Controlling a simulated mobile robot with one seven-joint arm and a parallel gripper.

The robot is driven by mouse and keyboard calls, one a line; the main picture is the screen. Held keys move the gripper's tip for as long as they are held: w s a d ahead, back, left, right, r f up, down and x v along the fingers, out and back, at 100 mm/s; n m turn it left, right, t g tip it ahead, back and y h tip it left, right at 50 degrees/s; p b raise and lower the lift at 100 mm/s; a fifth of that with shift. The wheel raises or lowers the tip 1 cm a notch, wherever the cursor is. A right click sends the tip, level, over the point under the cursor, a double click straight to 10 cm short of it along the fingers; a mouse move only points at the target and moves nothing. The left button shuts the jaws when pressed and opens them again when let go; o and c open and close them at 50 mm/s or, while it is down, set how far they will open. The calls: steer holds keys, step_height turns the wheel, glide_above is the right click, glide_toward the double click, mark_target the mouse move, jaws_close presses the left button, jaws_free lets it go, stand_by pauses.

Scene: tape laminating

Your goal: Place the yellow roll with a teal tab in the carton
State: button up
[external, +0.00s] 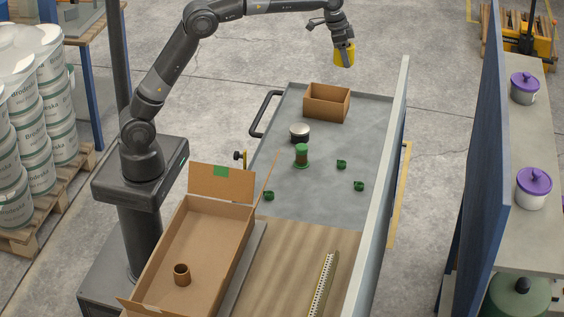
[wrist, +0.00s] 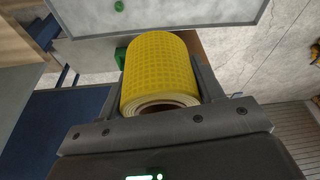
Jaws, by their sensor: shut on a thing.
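The yellow roll (external: 344,56) is in my gripper (external: 343,52), high above the far end of the grey worktop. In the wrist view the yellow roll (wrist: 160,70) sits between the two fingers, its open core facing the camera. A green patch (wrist: 121,57) shows at its left edge; I cannot tell if it is a tab or something behind. A large open carton (external: 163,224) with a green patch on its raised flap stands at the near left, away from the gripper. A small brown roll (external: 182,274) stands inside it.
A small open cardboard box (external: 327,103) stands at the worktop's far end, below the gripper. A round tin (external: 299,132), a green-topped spool (external: 301,154) and several small green pieces lie nearer. A raised panel (external: 387,190) borders the right side. A spiked strip (external: 323,285) lies in front.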

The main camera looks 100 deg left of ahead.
steer(key=r, duration=0.1)
steer(key=d+r, duration=0.1)
steer(key=r, duration=0.1)
steer(key=shift+w+r, duration=0.1)
steer(key=shift+r, duration=0.15)
steer(key=d+r+m+h, duration=0.2)
steer(key=d+m, duration=0.5)
steer(key=d, duration=2.3)
steer(key=s+d+m, duration=0.1)
steer(key=s+d, duration=0.3)
steer(key=d, duration=0.3)
steer(key=s+d+m+g, duration=0.1)
steer(key=s+d+m, duration=0.15)
steer(key=d, duration=0.35)
steer(key=s+d+m, duration=0.1)
steer(key=s+d, duration=0.3)
steer(key=d, duration=0.3)
steer(key=s+d+f+m+g+h, duration=0.1)
steer(key=s+d+m, duration=0.2)
steer(key=s+d, duration=0.75)
steer(key=s+d+f+m+h, duration=0.1)
steer(key=s+d+m, duration=0.45)
steer(key=s, duration=0.75)
steer(key=n, duration=0.2)
glide_above(213, 250)
steer(key=f, duration=1.6)
steer(key=a+f, duration=0.1)
steer(key=f, duration=0.8)
steer(key=shift+s+f, duration=0.1)
steer(key=shift+f, duration=2.05)
